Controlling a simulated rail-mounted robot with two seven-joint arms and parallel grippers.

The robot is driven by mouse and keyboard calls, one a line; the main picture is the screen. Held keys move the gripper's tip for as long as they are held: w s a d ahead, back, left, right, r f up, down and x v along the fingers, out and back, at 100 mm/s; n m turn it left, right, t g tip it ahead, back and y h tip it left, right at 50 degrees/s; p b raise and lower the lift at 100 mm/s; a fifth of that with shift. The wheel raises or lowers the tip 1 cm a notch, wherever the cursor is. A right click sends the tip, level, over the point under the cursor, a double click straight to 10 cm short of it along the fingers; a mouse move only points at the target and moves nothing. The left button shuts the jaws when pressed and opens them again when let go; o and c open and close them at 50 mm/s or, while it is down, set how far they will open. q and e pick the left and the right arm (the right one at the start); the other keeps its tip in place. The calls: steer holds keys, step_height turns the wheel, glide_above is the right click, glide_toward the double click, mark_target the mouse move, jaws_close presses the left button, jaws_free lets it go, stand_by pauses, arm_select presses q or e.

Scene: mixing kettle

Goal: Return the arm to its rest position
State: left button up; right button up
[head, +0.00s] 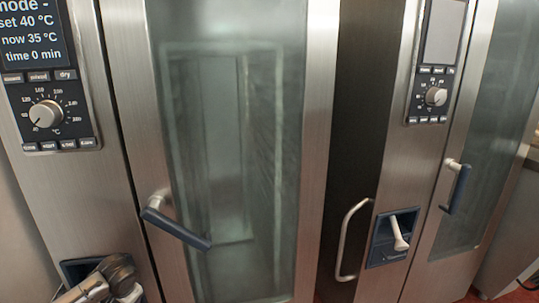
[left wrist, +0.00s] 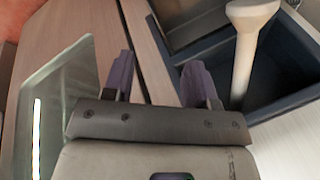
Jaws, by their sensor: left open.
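My left gripper (left wrist: 160,78) shows in the left wrist view with its two purple-grey fingers spread apart and nothing between them. It is close to a steel oven front, beside a dark blue recess (left wrist: 275,85) that holds a cream-coloured handle (left wrist: 243,50). The handle is beyond the right finger and outside the jaws; whether they touch I cannot tell. In the head view, a grey jointed part of what looks like my left arm (head: 105,280) shows at the lower left, in front of a blue recess (head: 75,270). The fingers cannot be made out there. My right gripper is not in view.
The left oven has a shut glass door (head: 235,140), a protruding blue-gripped handle (head: 178,225) and a control panel (head: 50,80). The right oven has a similar handle (head: 458,187), a curved bar (head: 348,240) and a blue recess with a white handle (head: 399,235).

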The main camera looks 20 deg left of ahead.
arm_select(q)
steer(key=w+d+r+m+t+y+p, duration=0.1)
steer(key=w+d+r+m+t, duration=0.1)
steer(key=d+r, duration=0.3)
steer(key=w+d+r+m+t, duration=0.2)
steer(key=d+r+m+t, duration=0.1)
steer(key=d, duration=0.4)
steer(key=s+d+r+t+h+p, duration=0.1)
steer(key=s+d+t+p, duration=0.15)
steer(key=d, duration=0.45)
steer(key=s+d+r+t+h+p, duration=0.1)
steer(key=s+d+r+p, duration=0.15)
steer(key=d, duration=0.45)
steer(key=s+d+f+n+g+h+p, duration=0.1)
steer(key=s+d+f+g+p, duration=0.15)
steer(key=s, duration=0.65)
steer(key=s+d+f+n+g+h+p, duration=0.1)
steer(key=s+d+f+g+p, duration=0.2)
steer(key=s, duration=0.7)
steer(key=s+d+f+n+g+h+p, duration=0.1)
steer(key=s+d+f+p, duration=0.25)
steer(key=s, duration=0.55)
step_height(320, 180, up, 37)
steer(key=p, duration=3.7)
steer(key=shift+d, duration=0.45)
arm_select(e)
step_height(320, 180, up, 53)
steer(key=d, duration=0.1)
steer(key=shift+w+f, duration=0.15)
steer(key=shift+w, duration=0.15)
